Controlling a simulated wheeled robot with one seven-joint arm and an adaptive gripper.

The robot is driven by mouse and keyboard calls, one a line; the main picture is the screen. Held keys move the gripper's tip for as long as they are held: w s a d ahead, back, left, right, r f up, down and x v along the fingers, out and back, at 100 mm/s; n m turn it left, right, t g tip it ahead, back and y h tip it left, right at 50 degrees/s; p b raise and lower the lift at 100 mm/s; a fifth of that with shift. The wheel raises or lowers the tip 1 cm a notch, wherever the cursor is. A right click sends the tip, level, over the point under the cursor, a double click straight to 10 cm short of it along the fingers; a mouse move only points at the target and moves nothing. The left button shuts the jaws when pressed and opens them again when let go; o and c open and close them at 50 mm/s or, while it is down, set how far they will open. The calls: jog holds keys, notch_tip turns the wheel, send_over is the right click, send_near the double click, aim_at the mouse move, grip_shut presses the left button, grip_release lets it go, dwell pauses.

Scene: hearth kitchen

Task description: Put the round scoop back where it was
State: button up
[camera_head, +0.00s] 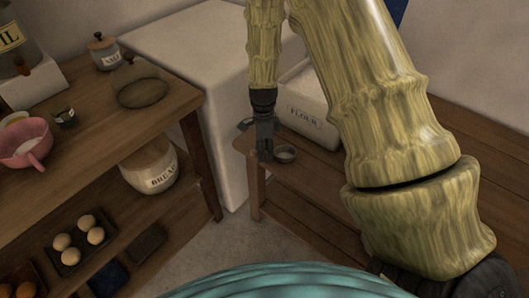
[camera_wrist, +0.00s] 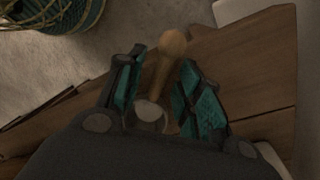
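The round scoop has a small metal bowl (camera_head: 285,153) that shows on the low wooden table, just right of my gripper (camera_head: 264,152). In the wrist view its wooden handle (camera_wrist: 162,72) ends in a round knob. The handle lies between the two fingers of my gripper (camera_wrist: 160,72), and its bowl (camera_wrist: 150,112) is near the palm, partly hidden. The fingers stand close on both sides of the handle. I cannot tell whether they touch it. My gripper points down at the table's left end.
A white flour bin (camera_head: 306,112) stands just behind the scoop on the low table (camera_head: 310,185). A white block (camera_head: 190,50) is behind.

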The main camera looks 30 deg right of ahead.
notch_tip(320, 180, up, 11)
jog(key=w, duration=0.1)
jog(key=shift+w+d+p, duration=0.3)
jog(key=shift+d, duration=0.05)
